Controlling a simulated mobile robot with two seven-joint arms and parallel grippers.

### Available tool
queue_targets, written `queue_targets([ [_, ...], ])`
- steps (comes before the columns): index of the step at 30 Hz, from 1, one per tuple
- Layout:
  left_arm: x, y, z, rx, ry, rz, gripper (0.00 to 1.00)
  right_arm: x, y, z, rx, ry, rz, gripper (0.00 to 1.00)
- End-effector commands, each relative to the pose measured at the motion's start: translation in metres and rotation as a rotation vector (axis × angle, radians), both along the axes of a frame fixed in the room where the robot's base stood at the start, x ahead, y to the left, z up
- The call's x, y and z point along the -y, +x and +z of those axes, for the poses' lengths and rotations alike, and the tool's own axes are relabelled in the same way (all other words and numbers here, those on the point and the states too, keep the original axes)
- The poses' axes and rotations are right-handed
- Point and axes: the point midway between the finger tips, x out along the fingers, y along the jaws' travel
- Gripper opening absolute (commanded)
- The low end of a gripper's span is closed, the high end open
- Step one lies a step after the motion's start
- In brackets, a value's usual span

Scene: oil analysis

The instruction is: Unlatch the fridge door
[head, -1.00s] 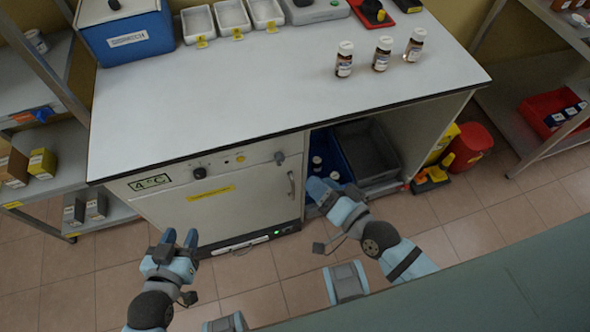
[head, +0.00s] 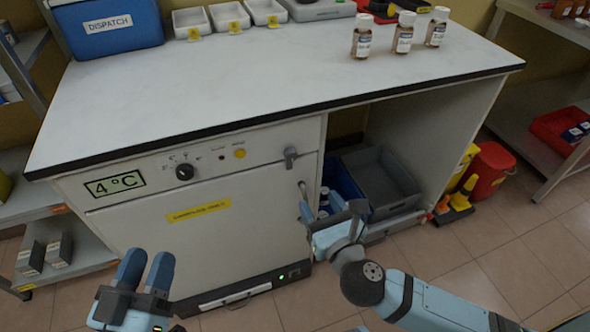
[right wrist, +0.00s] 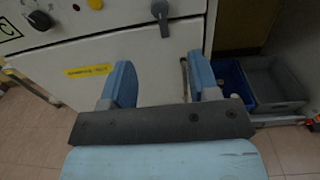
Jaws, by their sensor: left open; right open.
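The fridge (head: 215,225) is a white cabinet under the left of the bench, marked 4 °C, with its door shut. A grey latch (head: 290,156) sits at the top right of the door, and it also shows in the right wrist view (right wrist: 161,14). The door handle (head: 304,198) is a vertical bar below the latch, partly behind my right gripper. My right gripper (head: 333,211) is open and empty, in front of the handle area and below the latch. My left gripper (head: 146,266) is open and empty in front of the door's lower left.
The bench top (head: 250,85) carries a blue dispatch box (head: 108,28), white trays and several bottles. Right of the fridge, an open bay holds a blue bin (head: 338,178) and a grey crate (head: 385,185). A red bucket (head: 490,168) stands beyond the bench.

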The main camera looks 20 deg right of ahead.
Motion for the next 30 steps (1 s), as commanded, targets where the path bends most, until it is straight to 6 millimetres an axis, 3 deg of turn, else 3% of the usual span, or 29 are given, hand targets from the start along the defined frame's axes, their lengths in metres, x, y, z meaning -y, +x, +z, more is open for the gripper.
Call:
queue_targets([
  [4, 0.002, -0.001, 0.005, 0.024, -0.016, -0.006, 0.43, -0.001, 0.023, 0.002, 0.006, -0.004, -0.001, 0.55],
  [18, 0.004, 0.002, -0.024, -0.057, 0.021, -0.028, 0.43, -0.008, 0.111, 0.0, 0.005, -0.006, 0.0, 0.55],
  [24, 0.005, 0.002, -0.03, -0.079, 0.03, -0.033, 0.43, -0.009, 0.128, 0.001, 0.003, -0.006, 0.001, 0.55],
  [30, 0.005, 0.002, -0.03, -0.086, 0.033, -0.036, 0.43, -0.009, 0.131, 0.001, 0.002, -0.005, 0.001, 0.55],
])
